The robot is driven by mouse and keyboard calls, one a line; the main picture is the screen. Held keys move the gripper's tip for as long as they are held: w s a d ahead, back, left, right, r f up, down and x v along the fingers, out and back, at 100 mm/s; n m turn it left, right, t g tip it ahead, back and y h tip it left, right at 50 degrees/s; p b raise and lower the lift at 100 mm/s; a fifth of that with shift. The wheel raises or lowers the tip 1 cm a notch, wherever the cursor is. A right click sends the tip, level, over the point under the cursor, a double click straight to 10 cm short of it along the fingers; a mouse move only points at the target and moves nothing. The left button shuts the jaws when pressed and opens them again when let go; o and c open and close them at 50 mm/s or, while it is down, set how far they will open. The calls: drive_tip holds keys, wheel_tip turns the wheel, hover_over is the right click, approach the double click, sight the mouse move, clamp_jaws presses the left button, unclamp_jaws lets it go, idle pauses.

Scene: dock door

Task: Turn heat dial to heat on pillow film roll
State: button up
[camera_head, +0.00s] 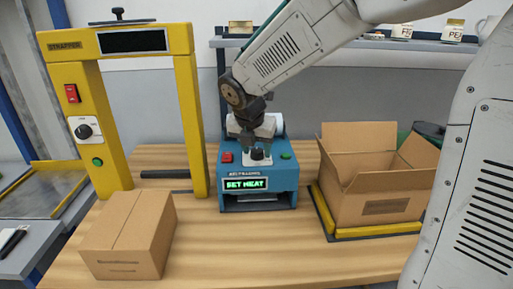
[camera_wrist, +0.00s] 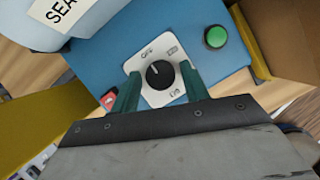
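The blue pillow film machine (camera_head: 232,178) stands on the table, its green display (camera_head: 245,184) reading "SET HEAT". Its black heat dial (camera_wrist: 159,75) sits on a white plate in the wrist view, with a mark at "OFF" and other marks hard to read. The knob's white line appears to point up-left, towards "OFF". My gripper (camera_head: 258,153) is right over the dial. In the wrist view my gripper (camera_wrist: 160,72) is open, its green fingers on either side of the knob with gaps. The white film roll (camera_wrist: 75,18) is partly in view; it also shows behind my gripper in the head view (camera_head: 279,124).
A red button (camera_head: 227,157) and a green button (camera_head: 286,155) flank the dial. A yellow strapper frame (camera_head: 187,110) with its own dial stands left. A closed carton (camera_head: 128,235) is at front left; an open carton (camera_head: 372,190) is right. The front middle table is clear.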

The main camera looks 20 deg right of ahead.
drive_tip(key=c, duration=0.6)
